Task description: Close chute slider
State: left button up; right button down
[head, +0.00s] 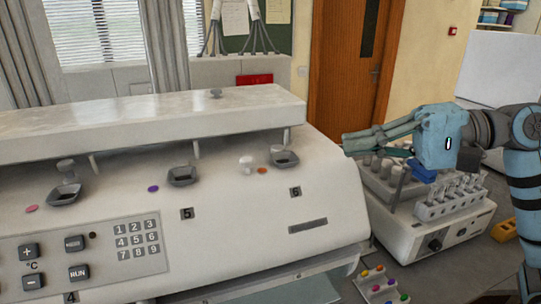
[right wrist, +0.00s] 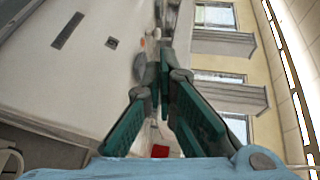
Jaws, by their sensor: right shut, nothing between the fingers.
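A large white machine (head: 240,215) fills the left and middle of the head view. Small dark grey chute cups (head: 182,178) stand out from its sloped front, one at the far left and one (head: 285,158) near the right end. Pale knobs (head: 246,164) sit close to some cups. I cannot tell which part is the slider or how it is set. My right gripper (head: 346,145) is shut and empty, just right of the machine's right end, pointing left. In the right wrist view its teal fingers (right wrist: 156,78) meet close to the machine's face. My left gripper is out of view.
A smaller white unit (head: 405,240) with a rack of vials (head: 450,195) stands below my right arm. A tray of coloured tablets (head: 380,285) lies at the lower right, and a yellow block (head: 505,230) at the right edge. A keypad (head: 137,240) is on the machine's front.

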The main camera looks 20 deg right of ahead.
aim_at(247, 159)
jog(key=p+x, duration=0.5)
jog(key=x, duration=0.8)
jog(key=shift+w+a+p, duration=0.15)
jog(key=shift+a+p, duration=0.15)
jog(key=shift+p, duration=0.1)
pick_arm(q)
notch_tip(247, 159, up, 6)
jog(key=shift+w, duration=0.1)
